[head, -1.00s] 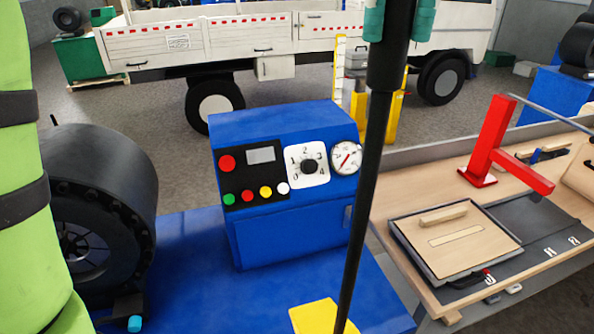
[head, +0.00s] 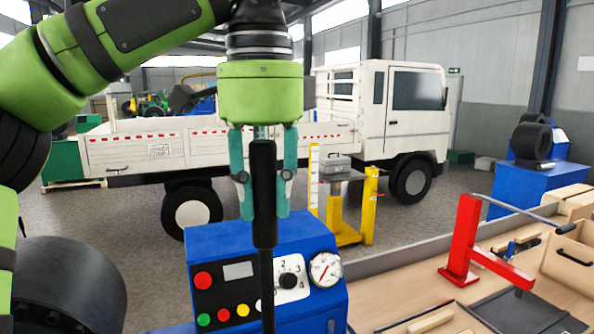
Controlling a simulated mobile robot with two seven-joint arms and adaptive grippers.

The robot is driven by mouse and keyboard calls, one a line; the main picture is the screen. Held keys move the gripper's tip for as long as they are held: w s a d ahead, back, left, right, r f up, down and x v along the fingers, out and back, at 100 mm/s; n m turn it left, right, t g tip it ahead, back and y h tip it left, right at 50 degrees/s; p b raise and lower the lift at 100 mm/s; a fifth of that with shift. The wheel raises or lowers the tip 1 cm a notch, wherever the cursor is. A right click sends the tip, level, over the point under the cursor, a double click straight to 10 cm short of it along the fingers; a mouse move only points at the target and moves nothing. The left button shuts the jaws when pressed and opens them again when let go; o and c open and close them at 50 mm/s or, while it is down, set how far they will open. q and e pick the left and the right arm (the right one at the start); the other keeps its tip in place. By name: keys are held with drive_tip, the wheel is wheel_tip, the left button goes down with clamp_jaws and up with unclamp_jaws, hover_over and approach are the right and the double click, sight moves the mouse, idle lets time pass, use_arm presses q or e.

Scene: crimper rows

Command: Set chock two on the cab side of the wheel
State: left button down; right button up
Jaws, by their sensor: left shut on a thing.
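My left gripper (head: 264,212) hangs down in the middle of the head view, its teal fingers shut on the thick black grip (head: 264,180) of a long thin rod. The rod (head: 267,290) runs straight down out of the frame, so its lower end is hidden. The white flatbed truck (head: 270,145) stands behind, with its cab (head: 412,110) on the right. Its rear wheel (head: 192,212) is left of the gripper and its front wheel (head: 413,181) is under the cab. No chock can be made out. My right gripper is not in view.
A blue control console (head: 262,250) stands just behind the rod. A yellow stand (head: 345,215) with a grey toolbox is near the truck. A wooden bench (head: 500,262) with a red post tool (head: 466,240) is at right. Floor (head: 130,212) is clear left of the rear wheel.

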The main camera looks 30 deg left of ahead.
sight(259, 229)
use_arm(q)
drive_tip(key=shift+a+f, duration=0.2)
drive_tip(key=shift+a, duration=0.3)
drive_tip(key=shift+d+f, duration=0.1)
drive_tip(key=shift+f, duration=1.35)
drive_tip(key=shift+w+f, duration=0.15)
drive_tip(key=shift+f, duration=0.45)
drive_tip(key=c, duration=1)
unclamp_jaws()
drive_tip(key=shift+s+f, duration=0.1)
drive_tip(key=shift+s, duration=0.1)
